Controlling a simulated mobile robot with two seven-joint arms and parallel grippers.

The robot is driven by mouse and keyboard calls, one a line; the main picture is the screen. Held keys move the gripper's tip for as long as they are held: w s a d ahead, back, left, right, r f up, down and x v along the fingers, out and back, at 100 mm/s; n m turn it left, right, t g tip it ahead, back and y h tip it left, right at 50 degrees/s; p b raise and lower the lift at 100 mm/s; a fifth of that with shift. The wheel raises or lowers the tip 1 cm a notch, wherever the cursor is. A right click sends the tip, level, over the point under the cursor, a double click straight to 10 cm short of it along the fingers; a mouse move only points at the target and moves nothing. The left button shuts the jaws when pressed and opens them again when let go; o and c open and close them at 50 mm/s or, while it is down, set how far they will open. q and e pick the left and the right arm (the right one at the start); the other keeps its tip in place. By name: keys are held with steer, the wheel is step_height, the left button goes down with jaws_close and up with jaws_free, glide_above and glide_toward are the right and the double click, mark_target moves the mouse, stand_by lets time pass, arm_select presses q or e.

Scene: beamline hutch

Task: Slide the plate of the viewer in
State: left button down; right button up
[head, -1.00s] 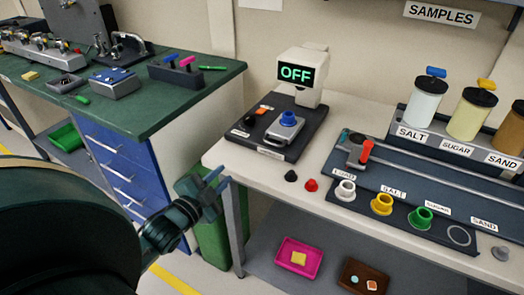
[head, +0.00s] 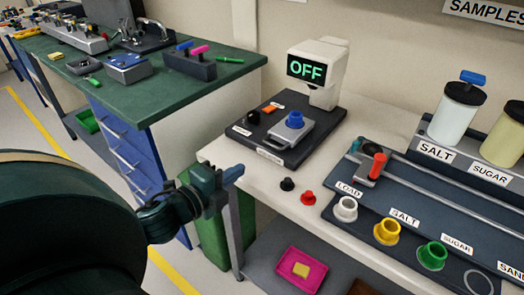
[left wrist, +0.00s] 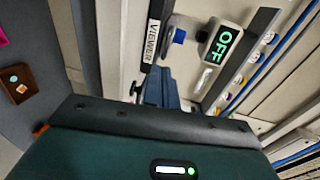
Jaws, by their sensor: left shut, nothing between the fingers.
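The viewer (head: 322,68) stands on the left end of the white bench, its screen reading OFF. Its plate (head: 292,136), light grey with a blue knob (head: 295,119), lies on the dark base (head: 262,149) in front of the screen head, partly out toward the front. The left wrist view shows the OFF screen (left wrist: 221,44), the blue knob (left wrist: 179,36) and the VIEWER label (left wrist: 153,40). My left gripper (head: 235,173) is shut and empty, off the bench's left front corner, apart from the plate. It also shows in the left wrist view (left wrist: 158,82). My right gripper is not seen.
A black knob (head: 287,184) and a red knob (head: 308,198) sit on the bench front. Right of them are a rail with a red-handled slider (head: 376,166) and coloured cups. A pink tray (head: 301,268) is on the lower shelf. A green-topped cabinet (head: 200,100) stands at left.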

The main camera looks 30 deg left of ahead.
arm_select(q)
glide_toward(271, 146)
steer(key=w, duration=0.2)
steer(key=w+f, duration=0.1)
steer(key=w, duration=0.1)
steer(key=shift+w+d+p, duration=0.2)
steer(key=shift+w+p, duration=0.1)
steer(key=shift+w, duration=0.05)
steer(key=shift+w+d, duration=0.1)
steer(key=shift+w, duration=0.8)
steer(key=shift+r, duration=0.1)
